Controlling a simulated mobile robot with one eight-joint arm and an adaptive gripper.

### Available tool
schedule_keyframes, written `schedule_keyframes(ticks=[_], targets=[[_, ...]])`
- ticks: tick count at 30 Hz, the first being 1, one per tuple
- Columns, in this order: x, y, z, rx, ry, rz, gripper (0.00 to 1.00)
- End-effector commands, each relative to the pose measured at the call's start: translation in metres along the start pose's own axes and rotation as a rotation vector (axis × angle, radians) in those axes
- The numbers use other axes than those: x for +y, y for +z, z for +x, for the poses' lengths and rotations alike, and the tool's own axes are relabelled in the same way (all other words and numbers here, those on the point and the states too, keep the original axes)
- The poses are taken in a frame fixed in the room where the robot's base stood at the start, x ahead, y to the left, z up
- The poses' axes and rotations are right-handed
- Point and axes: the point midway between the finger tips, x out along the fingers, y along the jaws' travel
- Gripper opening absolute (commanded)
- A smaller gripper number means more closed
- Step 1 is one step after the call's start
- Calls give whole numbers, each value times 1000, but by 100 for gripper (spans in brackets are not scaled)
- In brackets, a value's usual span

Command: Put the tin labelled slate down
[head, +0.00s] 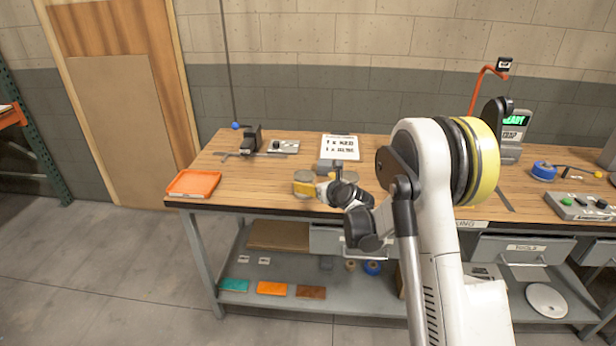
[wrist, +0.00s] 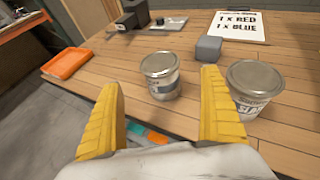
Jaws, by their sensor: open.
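The slate tin (wrist: 254,88) stands upright on the wooden bench at the right of the wrist view, its label partly visible, beginning "SLA". It is just outside my right finger, and I cannot tell whether they touch. A second metal-lidded tin (wrist: 161,76) stands upright beyond the gap between my fingers; its label is too small to read. It also shows in the head view (head: 304,177). My gripper (wrist: 160,82) is open, its yellow fingers wide apart, with nothing gripped. In the head view my wrist partly hides the tins.
An orange tray (wrist: 67,63) lies at the bench's left end. A grey block (wrist: 208,48) stands between and behind the tins. A sign (wrist: 240,25) reads "1 x red, 1 x blue". Bare wood lies between the tray (head: 193,184) and the tins.

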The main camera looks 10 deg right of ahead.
Motion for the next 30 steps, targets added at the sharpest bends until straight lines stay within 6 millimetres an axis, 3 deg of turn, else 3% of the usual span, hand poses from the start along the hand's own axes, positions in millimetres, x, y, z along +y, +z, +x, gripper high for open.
schedule_keyframes(ticks=[8, 11, 13, 17, 21, 26, 30], targets=[[3, 6, -34, 9, 3, -48, 91], [13, 21, -56, 38, 16, -208, 91], [25, 36, -80, 70, 35, -393, 91], [49, 56, -141, 139, 94, -822, 91], [73, 61, -214, 203, 187, -1293, 91], [95, 43, -300, 257, 336, -1819, 91], [106, 12, -369, 279, 502, -2255, 91]])
